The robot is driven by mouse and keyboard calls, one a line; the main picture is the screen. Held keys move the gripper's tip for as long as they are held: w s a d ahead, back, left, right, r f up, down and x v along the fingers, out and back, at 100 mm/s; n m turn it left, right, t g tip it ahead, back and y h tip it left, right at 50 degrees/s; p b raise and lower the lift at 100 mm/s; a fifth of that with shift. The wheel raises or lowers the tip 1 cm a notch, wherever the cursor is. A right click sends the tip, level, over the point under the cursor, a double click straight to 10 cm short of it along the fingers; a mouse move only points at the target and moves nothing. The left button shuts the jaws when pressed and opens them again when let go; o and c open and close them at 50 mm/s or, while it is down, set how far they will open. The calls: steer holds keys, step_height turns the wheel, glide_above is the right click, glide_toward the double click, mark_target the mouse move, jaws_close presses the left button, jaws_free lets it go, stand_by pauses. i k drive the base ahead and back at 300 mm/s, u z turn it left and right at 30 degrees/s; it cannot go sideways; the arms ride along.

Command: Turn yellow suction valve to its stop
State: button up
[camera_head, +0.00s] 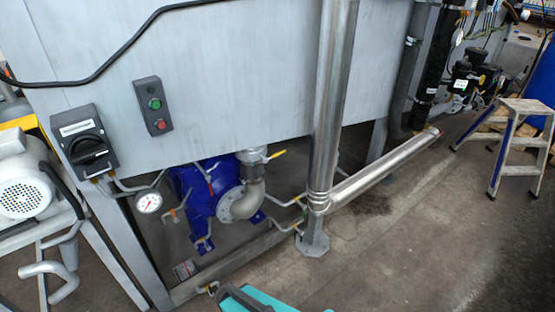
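A small yellow valve lever (275,155) shows in the head view, below the lower edge of the grey metal panel. It points to the right from a metal valve body on the upright pipe, above a grey pipe elbow (246,200). The elbow joins the flange of a blue pump (196,186). Whether the lever is at a stop cannot be told. I cannot make out my gripper in this view.
A thick steel pipe (332,90) stands right of the valve, with a slanting pipe (385,170) beside it. A control box (153,104), black rotary switch (85,142) and gauge (148,202) sit left. Floor is clear at right, before a step stool (512,128).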

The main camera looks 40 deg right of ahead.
mark_target(265, 161)
steer(key=u, duration=1)
steer(key=k, duration=0.15)
steer(key=z, duration=1.9)
steer(key=i, duration=1)
steer(key=z, duration=0.1)
